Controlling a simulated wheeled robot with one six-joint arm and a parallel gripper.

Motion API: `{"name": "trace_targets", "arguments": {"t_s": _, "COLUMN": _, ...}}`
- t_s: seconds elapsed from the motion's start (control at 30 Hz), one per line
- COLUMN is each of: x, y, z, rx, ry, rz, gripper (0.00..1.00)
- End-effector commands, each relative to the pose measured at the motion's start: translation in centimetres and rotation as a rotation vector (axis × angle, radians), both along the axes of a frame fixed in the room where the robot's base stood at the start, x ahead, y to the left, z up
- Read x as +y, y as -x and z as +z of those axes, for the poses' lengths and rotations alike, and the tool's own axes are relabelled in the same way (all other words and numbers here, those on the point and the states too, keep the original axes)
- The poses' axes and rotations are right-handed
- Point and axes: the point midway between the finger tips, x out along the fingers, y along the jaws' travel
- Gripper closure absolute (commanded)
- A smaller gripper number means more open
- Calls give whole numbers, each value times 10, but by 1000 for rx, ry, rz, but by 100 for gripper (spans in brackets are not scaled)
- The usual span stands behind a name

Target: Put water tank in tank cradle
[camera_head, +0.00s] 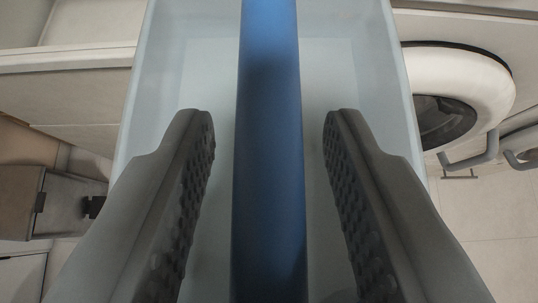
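The water tank (205,65) looks like a pale, translucent light-blue box and fills the middle of the view, very close to me. A blue bar (268,120), which looks like its handle, runs down its centre. My gripper (268,125) is open, with one dark studded finger on each side of the blue bar. A gap shows between each finger and the bar. The lower end of the bar runs out of the picture. I cannot make out the tank cradle.
A white front-loading machine with a round door (455,95) and a grey handle (468,152) is at the right. Another round door shows at the right edge. A grey box-like unit (68,207) stands at the left. Pale tiled floor (490,220) shows at lower right.

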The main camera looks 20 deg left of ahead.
Motion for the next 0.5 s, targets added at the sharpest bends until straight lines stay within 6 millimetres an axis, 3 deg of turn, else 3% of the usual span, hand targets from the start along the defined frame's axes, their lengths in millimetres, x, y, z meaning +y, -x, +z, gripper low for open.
{"name": "trace_targets", "arguments": {"t_s": 0.27, "x": 0, "y": 0, "z": 3, "rx": 0, "ry": 1, "rz": 1, "gripper": 64}}
{"name": "trace_targets", "arguments": {"t_s": 0.5, "x": -9, "y": 24, "z": 21, "rx": -2, "ry": 1, "rz": -2, "gripper": 64}}
